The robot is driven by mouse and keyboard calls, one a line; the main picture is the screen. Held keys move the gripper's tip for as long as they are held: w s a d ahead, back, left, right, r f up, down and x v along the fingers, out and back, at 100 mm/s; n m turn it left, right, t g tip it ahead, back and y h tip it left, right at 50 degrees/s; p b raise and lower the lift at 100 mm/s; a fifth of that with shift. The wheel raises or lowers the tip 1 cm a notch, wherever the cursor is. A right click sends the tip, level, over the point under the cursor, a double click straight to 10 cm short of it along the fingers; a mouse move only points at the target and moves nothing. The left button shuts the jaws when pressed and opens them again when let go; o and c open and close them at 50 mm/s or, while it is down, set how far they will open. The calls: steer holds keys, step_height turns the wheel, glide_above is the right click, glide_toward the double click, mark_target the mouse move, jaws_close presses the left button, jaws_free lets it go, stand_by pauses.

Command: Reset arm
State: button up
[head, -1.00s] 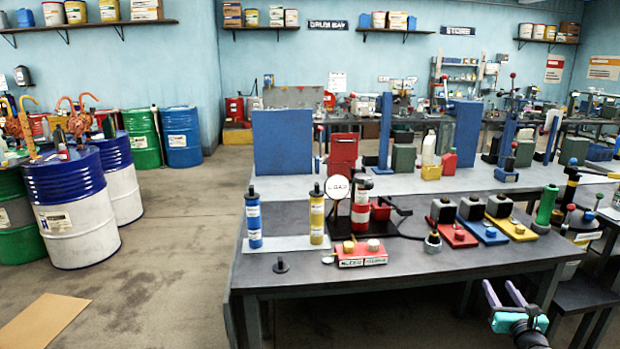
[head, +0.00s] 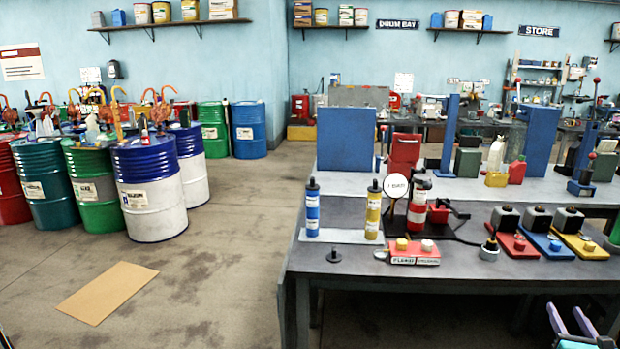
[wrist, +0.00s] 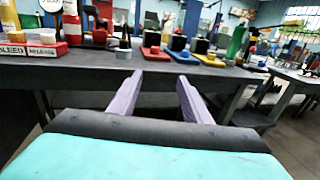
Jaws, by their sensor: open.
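My gripper (head: 571,321) is at the bottom right of the head view, in front of the workbench's near edge. Its two purple fingers are apart with nothing between them. In the wrist view my gripper (wrist: 158,98) points at the dark bench front, fingers spread and empty. The workbench (head: 345,262) stands beyond it, and its near edge also shows in the wrist view (wrist: 80,72). The fingers look clear of the bench, though the exact distance is hard to tell.
The bench holds a blue cylinder (head: 312,210), a yellow cylinder (head: 373,212), a red labelled box (head: 414,254) and several coloured blocks. Drums such as a blue-and-white one (head: 150,190) stand at left. Cardboard (head: 107,291) lies on otherwise open floor.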

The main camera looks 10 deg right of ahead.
steer(key=w+a+f+n+y, duration=0.35)
steer(key=w+a+f, duration=0.35)
steer(key=w+a, duration=0.4)
steer(key=w+a+f+n+y, duration=0.2)
steer(key=w+a+f+y, duration=0.35)
steer(key=w+a, duration=0.65)
steer(key=a+f+n+g+y, duration=0.1)
steer(key=a+f+n+y, duration=0.3)
steer(key=a, duration=0.6)
steer(key=a+f+n+g, duration=0.1)
steer(key=a+f+g, duration=0.1)
steer(key=a+f, duration=0.65)
steer(key=a+f+n+g+y, duration=0.1)
steer(key=a+f+n+y, duration=0.2)
steer(key=a, duration=0.8)
steer(key=s+a+f+n+g, duration=1)
steer(key=s+a+f+n, duration=0.3)
steer(key=s+a+f, duration=0.5)
steer(key=s+a+f+n+g, duration=0.2)
steer(key=s+a+n, duration=0.15)
steer(key=s, duration=0.35)
steer(key=s+d+f+n+g+h, duration=0.1)
steer(key=s+d+n+g+h, duration=0.3)
steer(key=s+d+n, duration=0.7)
steer(key=shift+f+n+g+h, duration=0.25)
steer(key=shift+n+h, duration=0.55)
steer(key=shift+h, duration=0.4)
